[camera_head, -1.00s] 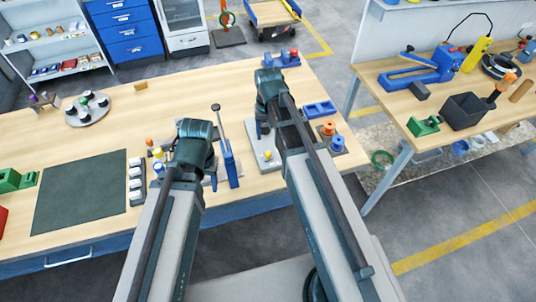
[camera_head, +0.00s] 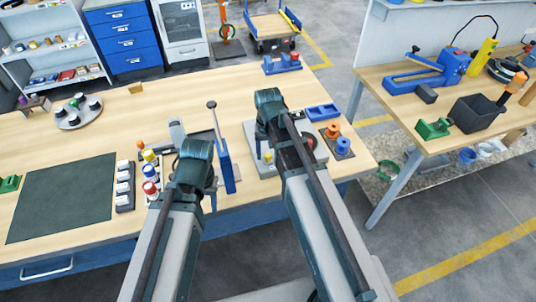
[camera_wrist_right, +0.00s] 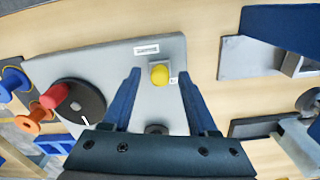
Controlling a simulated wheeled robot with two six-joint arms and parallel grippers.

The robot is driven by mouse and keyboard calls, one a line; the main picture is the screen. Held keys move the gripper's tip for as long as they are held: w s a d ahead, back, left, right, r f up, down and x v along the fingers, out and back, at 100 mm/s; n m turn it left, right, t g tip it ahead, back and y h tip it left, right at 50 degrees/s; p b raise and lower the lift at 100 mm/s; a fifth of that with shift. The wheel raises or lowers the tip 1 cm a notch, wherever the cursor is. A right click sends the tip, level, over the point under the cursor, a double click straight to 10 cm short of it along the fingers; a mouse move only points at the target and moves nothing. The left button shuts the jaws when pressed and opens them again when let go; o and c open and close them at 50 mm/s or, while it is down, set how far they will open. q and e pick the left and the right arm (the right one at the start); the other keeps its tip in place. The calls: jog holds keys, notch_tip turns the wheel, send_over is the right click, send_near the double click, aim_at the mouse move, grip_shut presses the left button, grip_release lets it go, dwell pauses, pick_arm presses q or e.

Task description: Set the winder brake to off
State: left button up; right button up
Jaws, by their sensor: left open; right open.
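A grey plate (camera_head: 249,133) on the bench carries a black disc with a red knob and a yellow knob (camera_head: 268,158). In the right wrist view the plate (camera_wrist_right: 175,48) has a white label by its edge, the yellow knob (camera_wrist_right: 159,75) and the black disc (camera_wrist_right: 82,104) with its red knob (camera_wrist_right: 54,96). No brake marking is readable. My right gripper (camera_head: 270,103) is over the plate; its open blue fingers (camera_wrist_right: 158,88) stand either side of the yellow knob in the picture; contact is unclear. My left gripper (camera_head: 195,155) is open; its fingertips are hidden.
Orange and blue spools (camera_head: 333,131) and a blue tray (camera_head: 322,112) are right of the plate. A dark green mat (camera_head: 62,197) lies at left. The bench's middle back is clear.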

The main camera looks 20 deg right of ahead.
jog(key=shift+c, duration=0.2)
grip_shut()
